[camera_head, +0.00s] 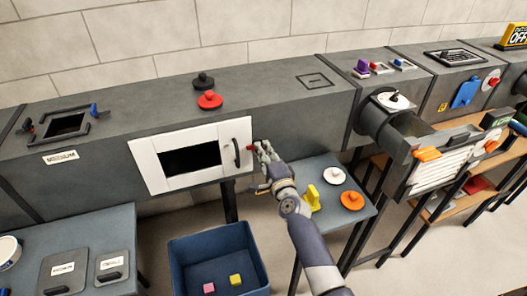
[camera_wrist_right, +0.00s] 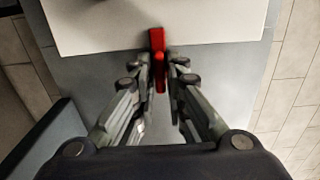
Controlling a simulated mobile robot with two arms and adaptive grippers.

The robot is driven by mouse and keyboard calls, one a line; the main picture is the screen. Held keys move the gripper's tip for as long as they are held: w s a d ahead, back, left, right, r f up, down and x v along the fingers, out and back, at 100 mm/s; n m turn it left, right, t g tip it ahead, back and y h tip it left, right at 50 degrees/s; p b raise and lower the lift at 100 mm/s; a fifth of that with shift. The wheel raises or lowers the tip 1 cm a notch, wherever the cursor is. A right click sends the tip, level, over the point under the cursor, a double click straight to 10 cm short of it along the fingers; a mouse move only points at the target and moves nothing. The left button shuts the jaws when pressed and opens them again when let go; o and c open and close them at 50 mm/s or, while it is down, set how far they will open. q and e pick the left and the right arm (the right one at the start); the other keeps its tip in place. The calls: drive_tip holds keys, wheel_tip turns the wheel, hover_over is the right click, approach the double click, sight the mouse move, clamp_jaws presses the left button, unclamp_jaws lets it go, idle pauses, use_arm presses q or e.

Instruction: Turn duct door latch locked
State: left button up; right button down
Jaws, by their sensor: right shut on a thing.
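The white duct door (camera_head: 147,167) with a dark window and a black handle (camera_head: 237,153) sits flush against the front of the grey duct. The red latch (camera_head: 251,147) is at the door's right edge; it also shows in the right wrist view (camera_wrist_right: 158,48), upright in the picture and overlapping the white door's edge. My right gripper (camera_head: 259,149) is at the latch, its fingers shut on the red latch from both sides, as the right wrist view (camera_wrist_right: 160,85) shows. The fingers partly hide the latch in the head view. My left gripper is not in view.
A blue bin (camera_head: 218,240) with pink and yellow blocks stands below the door. A grey table (camera_head: 325,165) with white and orange discs and a yellow piece is right of my forearm. Red and black knobs (camera_head: 210,100) stand on the duct top.

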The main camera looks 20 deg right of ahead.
drive_tip(key=c, duration=1.7)
unclamp_jaws()
drive_tip(key=s, duration=1.2)
drive_tip(key=shift+d, duration=0.2)
